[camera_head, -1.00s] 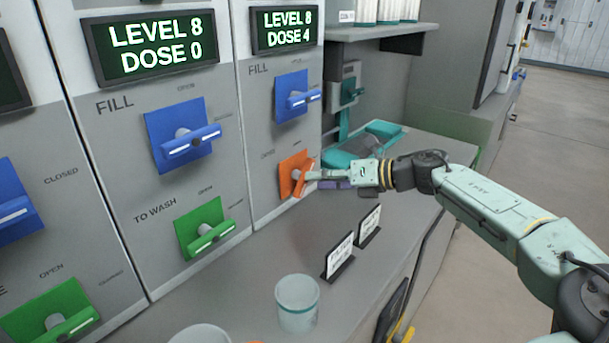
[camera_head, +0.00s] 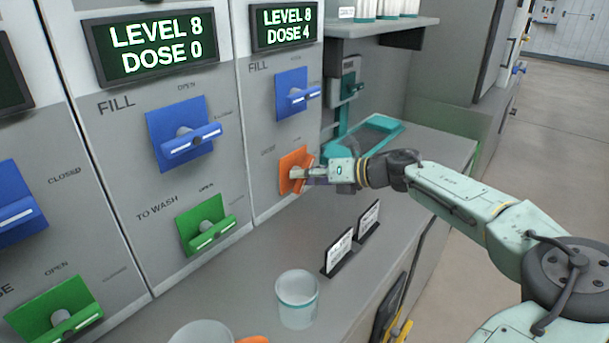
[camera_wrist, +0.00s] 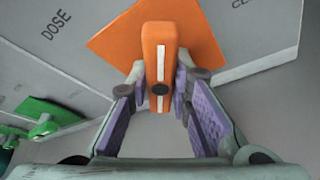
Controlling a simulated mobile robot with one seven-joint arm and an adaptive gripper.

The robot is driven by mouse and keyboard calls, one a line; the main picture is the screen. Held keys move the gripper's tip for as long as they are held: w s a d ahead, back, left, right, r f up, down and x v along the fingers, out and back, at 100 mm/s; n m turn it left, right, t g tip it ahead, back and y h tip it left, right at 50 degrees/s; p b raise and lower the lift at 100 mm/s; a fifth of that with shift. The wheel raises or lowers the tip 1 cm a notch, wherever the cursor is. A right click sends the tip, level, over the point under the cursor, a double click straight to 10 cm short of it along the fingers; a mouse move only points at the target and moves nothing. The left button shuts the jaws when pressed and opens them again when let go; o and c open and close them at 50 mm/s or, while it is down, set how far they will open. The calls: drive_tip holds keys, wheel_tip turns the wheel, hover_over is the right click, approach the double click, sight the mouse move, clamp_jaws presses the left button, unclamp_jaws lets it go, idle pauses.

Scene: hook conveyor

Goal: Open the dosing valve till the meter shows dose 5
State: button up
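The orange valve (camera_head: 288,176) on the right-hand panel has a square plate and a bar handle with a white stripe. The wrist view shows the orange handle (camera_wrist: 160,55) upright in the middle, in front of its tilted plate. My gripper (camera_head: 304,173) is at this valve. In the wrist view, the purple finger pads of my gripper (camera_wrist: 161,88) lie close against both sides of the handle, which appears clasped. The meter (camera_head: 287,26) above this panel reads LEVEL 8, DOSE 4.
A blue FILL valve (camera_head: 297,95) is above the orange one. The neighbouring panel's meter (camera_head: 154,46) reads DOSE 0, over a blue valve (camera_head: 184,134) and a green valve (camera_head: 206,225). A clear cup (camera_head: 297,300) and two sign cards (camera_head: 339,252) stand on the counter. A teal device (camera_head: 372,140) is behind.

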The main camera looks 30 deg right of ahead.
clamp_jaws()
idle(0.3)
drive_tip(key=m+y, duration=0.2)
drive_tip(key=m, duration=0.2)
drive_tip(key=m+t+y, duration=0.1)
drive_tip(key=m, duration=0.3)
drive_tip(key=shift+y, duration=0.4)
drive_tip(key=shift+r, duration=0.1)
idle(0.5)
drive_tip(key=o, duration=0.5)
unclamp_jaws()
drive_tip(key=shift+o, duration=0.2)
